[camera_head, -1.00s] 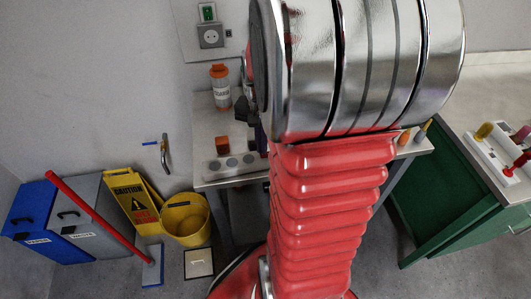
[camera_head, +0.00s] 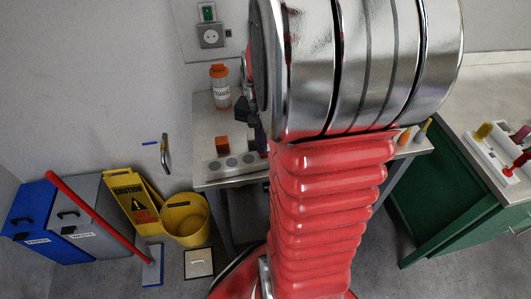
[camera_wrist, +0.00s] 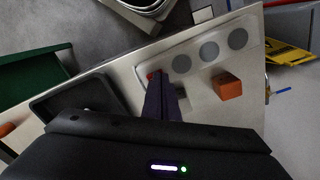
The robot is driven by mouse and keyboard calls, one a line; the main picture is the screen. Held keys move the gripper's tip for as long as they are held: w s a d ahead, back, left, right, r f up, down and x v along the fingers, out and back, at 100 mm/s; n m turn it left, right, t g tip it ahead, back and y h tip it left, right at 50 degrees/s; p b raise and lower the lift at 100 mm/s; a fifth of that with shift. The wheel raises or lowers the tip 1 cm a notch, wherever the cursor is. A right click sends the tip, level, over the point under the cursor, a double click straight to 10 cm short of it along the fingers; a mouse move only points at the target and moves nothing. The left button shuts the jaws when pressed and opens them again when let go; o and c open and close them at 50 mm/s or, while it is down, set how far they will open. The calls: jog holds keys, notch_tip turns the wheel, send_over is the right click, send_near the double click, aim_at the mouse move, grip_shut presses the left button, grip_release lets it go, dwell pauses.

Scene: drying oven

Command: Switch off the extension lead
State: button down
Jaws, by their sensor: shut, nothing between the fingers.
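The extension lead (camera_wrist: 196,67) is a pale strip with several grey round sockets on the bench, and it also shows in the head view (camera_head: 215,168). A small red part, which looks like its switch (camera_wrist: 154,74), is at the strip's left end in the wrist view. My gripper (camera_wrist: 162,84) is shut and empty, its dark fingertips right beside the red part and partly covering it. I cannot tell whether they touch it. In the head view my arm hides the strip's right end and most of my gripper.
An orange block (camera_wrist: 228,87) sits on the bench close to the strip. A dark tray (camera_wrist: 78,97) lies on the other side of my fingers. An orange-capped bottle (camera_head: 220,90) stands at the back by the wall socket (camera_head: 210,37). A yellow bucket (camera_head: 186,220) is on the floor.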

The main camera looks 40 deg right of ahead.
jog(key=shift+f, duration=0.6)
dwell(0.5)
notch_tip(320, 180, up, 7)
dwell(1.2)
dwell(0.5)
